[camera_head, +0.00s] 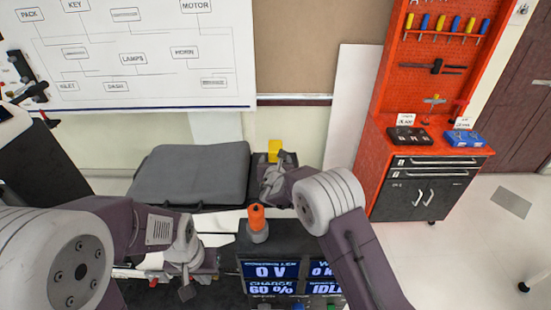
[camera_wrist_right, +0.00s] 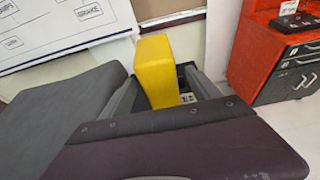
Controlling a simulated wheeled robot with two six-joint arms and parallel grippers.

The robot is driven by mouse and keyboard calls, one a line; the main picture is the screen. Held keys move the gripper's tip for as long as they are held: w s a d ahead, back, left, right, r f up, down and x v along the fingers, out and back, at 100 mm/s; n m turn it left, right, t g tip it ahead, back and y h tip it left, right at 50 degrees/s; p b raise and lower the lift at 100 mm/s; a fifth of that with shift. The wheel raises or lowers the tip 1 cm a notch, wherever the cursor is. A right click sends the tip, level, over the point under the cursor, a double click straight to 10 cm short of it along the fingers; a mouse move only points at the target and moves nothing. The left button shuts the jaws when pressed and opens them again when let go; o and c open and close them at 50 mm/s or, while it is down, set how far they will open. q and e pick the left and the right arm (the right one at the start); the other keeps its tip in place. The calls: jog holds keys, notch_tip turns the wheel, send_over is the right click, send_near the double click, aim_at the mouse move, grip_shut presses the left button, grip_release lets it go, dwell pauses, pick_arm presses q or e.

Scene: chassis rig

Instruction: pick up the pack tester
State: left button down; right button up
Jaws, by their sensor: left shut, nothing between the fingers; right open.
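A yellow block-shaped device (camera_head: 275,149), which I take to be the pack tester, stands upright just beyond the grey seat's right edge. My right gripper (camera_head: 273,178) is open right by it. In the right wrist view the yellow device (camera_wrist_right: 157,68) shows between the two spread fingers; its lower part is hidden, and I cannot tell whether a finger touches it. My left gripper (camera_head: 186,291) is shut and empty at the lower left, well away from the yellow device.
A grey seat cushion (camera_head: 192,172) lies left of my right gripper. An orange-topped knob (camera_head: 257,219) stands on a dark console with screens (camera_head: 270,270) in front. A red tool cabinet (camera_head: 428,165) stands at the right. A whiteboard diagram (camera_head: 130,60) hangs behind.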

jog(key=p+x, duration=0.1)
jog(key=x, duration=0.3)
jog(key=shift+r, duration=0.1)
jog(key=c, duration=0.5)
grip_shut()
